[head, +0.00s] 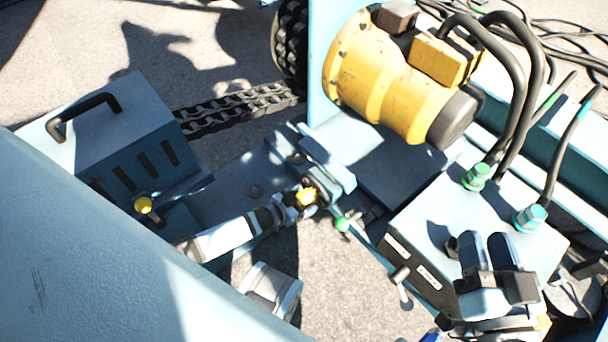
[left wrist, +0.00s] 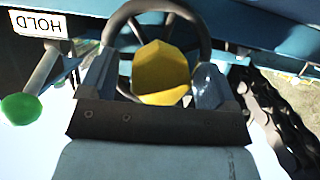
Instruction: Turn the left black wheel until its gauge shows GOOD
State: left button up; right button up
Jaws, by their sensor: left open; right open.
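A black spoked wheel (left wrist: 165,35) sits on a blue panel at the top of the left wrist view. A yellow knob (left wrist: 162,75) stands in front of it and covers its lower middle. My left gripper (left wrist: 155,85) is open with its two fingers on either side of the yellow knob; I cannot tell whether they touch it. In the head view my left gripper (head: 296,202) is at the yellow knob (head: 307,196), and the wheel is mostly hidden there. My right gripper (head: 486,242) is open and empty over the blue box at the lower right. I can read no gauge face.
A green-knobbed lever (head: 342,224) stands close beside my left gripper, near a HOLD label (left wrist: 40,24). A chain (head: 240,108) runs behind. A yellow motor (head: 390,80) and thick black hoses (head: 520,80) are at the upper right. A blue handled box (head: 120,125) is at left.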

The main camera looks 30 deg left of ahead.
pick_arm(q)
jog(key=p+v, duration=0.4)
jog(key=v, duration=0.8)
jog(key=shift+s, duration=0.3)
pick_arm(e)
jog(key=shift+d+r+m+t+h, duration=0.15)
jog(key=shift+d+r+m+t, duration=0.15)
jog(key=shift+r, duration=0.65)
jog(key=shift+d+r+m+t+h, duration=0.15)
jog(key=shift+r+t, duration=0.25)
jog(key=shift+r, duration=0.55)
pick_arm(q)
jog(key=shift+a, duration=0.1)
pick_arm(e)
jog(key=shift+s, duration=0.1)
